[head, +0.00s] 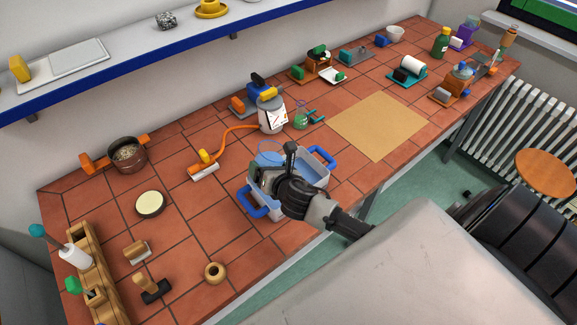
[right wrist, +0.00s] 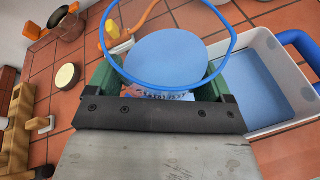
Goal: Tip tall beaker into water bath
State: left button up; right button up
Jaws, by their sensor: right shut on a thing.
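The tall beaker (head: 268,152) is clear with a blue rim. In the right wrist view the beaker (right wrist: 165,62) shows from above with pale blue liquid inside. My right gripper (head: 264,178) is shut on it, with the green finger pads on both sides of the glass in the wrist view (right wrist: 160,80). The water bath (head: 318,184) is a pale grey tub with blue handles. It holds blue water and lies just right of the beaker in the wrist view (right wrist: 268,127). The beaker looks near upright; my gripper hides its lower part. My left gripper is not in view.
A white bottle-like unit (head: 272,118) with an orange hose stands behind the bath, with a small green flask (head: 300,118) beside it. A copper pot (head: 127,155) and a round pale-topped disc (head: 150,204) are at left. A tan mat (head: 378,125) lies clear at right.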

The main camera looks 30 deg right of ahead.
jog(key=shift+a+r+m+y, duration=0.15)
jog(key=shift+a+m+y, duration=0.05)
jog(key=shift+m+y, duration=0.25)
dwell(1.2)
jog(key=shift+w+a+m+t+y+b, duration=0.15)
jog(key=shift+m+t+y+b, duration=0.45)
jog(key=shift+m, duration=0.55)
dwell(3.7)
jog(key=shift+r+h+p, duration=0.15)
jog(key=shift+h+p, duration=0.1)
jog(key=shift+p, duration=0.15)
jog(key=shift+f, duration=0.2)
dwell(0.9)
